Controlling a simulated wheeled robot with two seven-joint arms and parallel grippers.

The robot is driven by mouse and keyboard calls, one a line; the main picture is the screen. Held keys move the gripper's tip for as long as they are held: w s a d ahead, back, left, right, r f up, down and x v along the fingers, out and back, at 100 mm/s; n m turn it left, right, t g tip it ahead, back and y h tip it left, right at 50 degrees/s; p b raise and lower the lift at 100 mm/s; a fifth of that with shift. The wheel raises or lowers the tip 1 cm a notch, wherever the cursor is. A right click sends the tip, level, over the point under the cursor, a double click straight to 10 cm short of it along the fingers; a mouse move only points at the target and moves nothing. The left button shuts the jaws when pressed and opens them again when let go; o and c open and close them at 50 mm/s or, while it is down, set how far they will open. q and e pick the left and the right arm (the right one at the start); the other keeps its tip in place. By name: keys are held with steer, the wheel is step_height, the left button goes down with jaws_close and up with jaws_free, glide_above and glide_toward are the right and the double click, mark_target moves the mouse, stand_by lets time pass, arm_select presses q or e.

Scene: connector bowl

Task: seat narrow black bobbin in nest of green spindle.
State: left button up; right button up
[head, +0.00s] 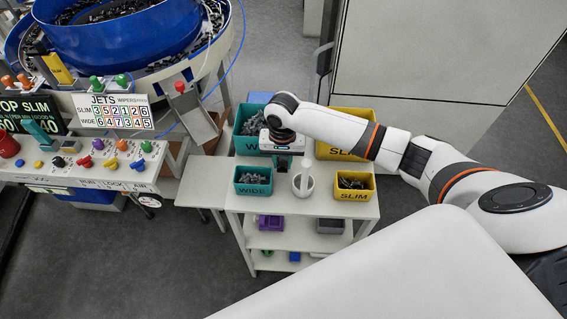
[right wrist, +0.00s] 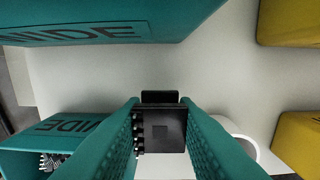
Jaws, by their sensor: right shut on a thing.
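My right gripper (head: 283,162) is over the cart, between the teal and yellow bins. In the right wrist view its teal fingers (right wrist: 164,140) are shut on a small black connector-like piece (right wrist: 165,128) with a row of pale pins along its left side. The piece is held above a pale surface. I cannot tell whether it is the narrow bobbin. No clear green spindle or nest shows. My left gripper is not in view.
The cart top (head: 285,203) bears a small teal WIDE bin (head: 253,189), a white cup (head: 302,188) with a pale rod and a small yellow SLIM bin (head: 353,195). Larger bins stand behind. A control panel (head: 75,168) and blue bowl feeder (head: 120,40) are at left.

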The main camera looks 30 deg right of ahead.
steer(key=shift+f, duration=1.3)
steer(key=o, duration=0.9)
steer(key=shift+f, duration=0.1)
steer(key=shift+o, duration=0.2)
